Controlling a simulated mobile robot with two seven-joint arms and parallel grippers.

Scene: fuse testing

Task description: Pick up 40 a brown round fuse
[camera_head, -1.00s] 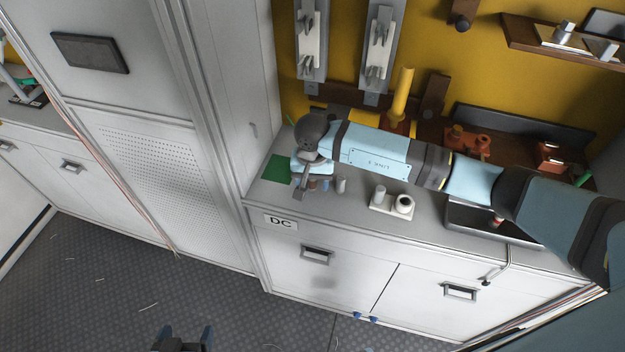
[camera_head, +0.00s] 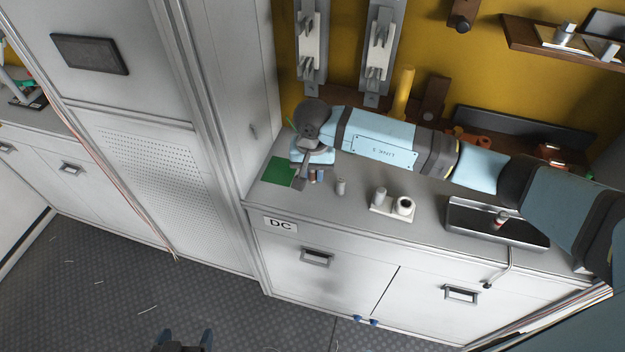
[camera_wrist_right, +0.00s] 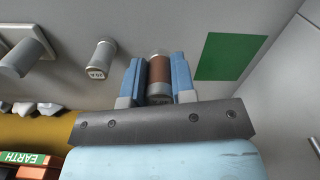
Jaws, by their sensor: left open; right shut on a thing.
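The brown round fuse (camera_wrist_right: 159,72) has a brown middle and pale metal ends. In the right wrist view it sits between the two blue fingers of my right gripper (camera_wrist_right: 158,75), which is shut on it. In the head view my right gripper (camera_head: 317,177) is over the grey counter, just right of the green mat; the fuse is small and partly hidden there. I cannot tell whether the fuse touches the counter. My left gripper (camera_head: 183,340) is open and empty at the bottom edge of the head view, low in front of the cabinets.
A grey cylinder (camera_head: 341,187) stands on the counter (camera_head: 340,208) right of my right gripper. Further right are a white holder with two round parts (camera_head: 393,209) and a dark tray (camera_head: 470,228). The green mat (camera_head: 279,171) lies left, near the tall cabinet (camera_head: 235,130).

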